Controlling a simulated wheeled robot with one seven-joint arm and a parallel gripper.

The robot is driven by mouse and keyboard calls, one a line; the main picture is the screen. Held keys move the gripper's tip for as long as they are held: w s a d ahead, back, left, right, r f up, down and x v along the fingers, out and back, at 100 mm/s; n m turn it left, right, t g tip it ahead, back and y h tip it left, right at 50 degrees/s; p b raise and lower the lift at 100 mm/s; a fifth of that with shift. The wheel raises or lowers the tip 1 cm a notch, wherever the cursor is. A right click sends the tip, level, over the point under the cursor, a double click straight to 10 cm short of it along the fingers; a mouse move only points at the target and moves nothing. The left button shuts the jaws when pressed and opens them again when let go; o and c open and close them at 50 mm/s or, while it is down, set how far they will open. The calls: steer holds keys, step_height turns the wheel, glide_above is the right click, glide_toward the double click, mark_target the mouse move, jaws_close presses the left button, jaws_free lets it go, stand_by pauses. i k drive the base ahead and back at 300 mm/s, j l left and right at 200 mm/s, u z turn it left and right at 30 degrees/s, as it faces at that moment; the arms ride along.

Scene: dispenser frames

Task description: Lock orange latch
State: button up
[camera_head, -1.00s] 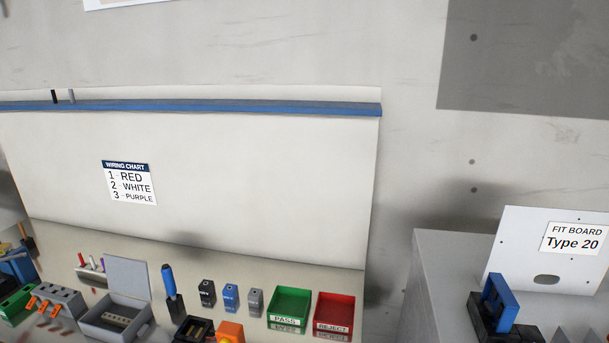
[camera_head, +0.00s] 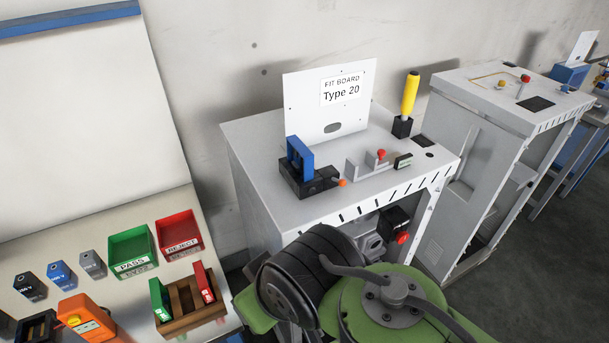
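A small orange knob (camera_head: 342,183) shows at the right end of a black fixture base (camera_head: 318,186). A blue upright block (camera_head: 300,158) stands on that base. The fixture sits on the grey cabinet top, in front of the white fit board (camera_head: 332,104) labelled Type 20. The knob is too small to tell whether it is the orange latch or how it is set. My green and black arm fills the lower middle of the view, in front of the cabinet. My gripper's fingers do not show.
A grey bracket with a red knob (camera_head: 381,154) and a yellow-handled tool (camera_head: 409,95) share the cabinet top (camera_head: 255,150). On the left bench are a green tray (camera_head: 131,243), a red tray (camera_head: 179,232), a wooden rack (camera_head: 190,316) and an orange device (camera_head: 85,318).

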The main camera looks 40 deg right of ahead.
mark_target(341, 181)
steer(key=k+l+z, duration=0.1)
steer(key=z, duration=0.25)
steer(key=l+z, duration=0.15)
steer(key=z, duration=0.2)
steer(key=k+l+z, duration=0.1)
steer(key=z, duration=0.25)
steer(key=i+l, duration=0.05)
steer(key=l, duration=0.05)
